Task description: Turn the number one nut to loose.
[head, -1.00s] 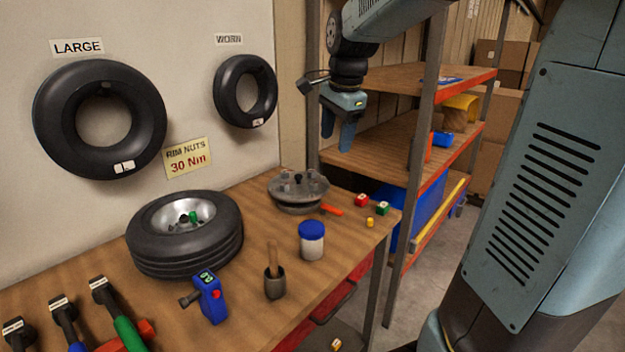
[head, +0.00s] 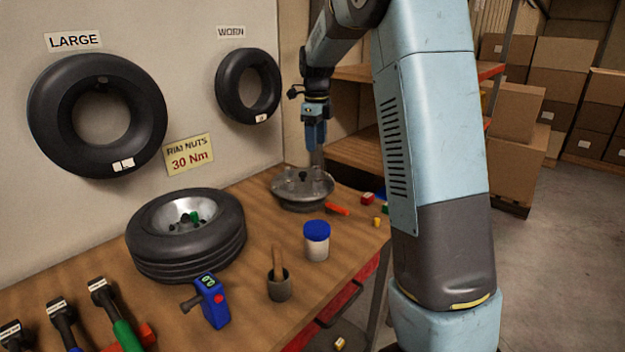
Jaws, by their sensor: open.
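My gripper (head: 316,147) points down in the head view, with its blue fingers just above the back of a round grey metal rim part (head: 303,190) on the bench. From this angle a fingertip overlaps the rim part's back edge, and I cannot tell whether it touches. The jaws are open and I see nothing between them. A small dark knob (head: 303,175) stands on the rim part. No number one mark is readable, so I cannot tell which nut is number one. A tyre on a metal rim (head: 185,250) lies to the left, with small green and dark pieces in its centre.
A blue-lidded jar (head: 316,241), a cup with a wooden handle (head: 279,286) and a blue gauge tool (head: 212,301) stand on the bench (head: 245,330) in front. An orange piece (head: 337,210) and small coloured blocks lie right of the rim part. My arm hides part of the shelf.

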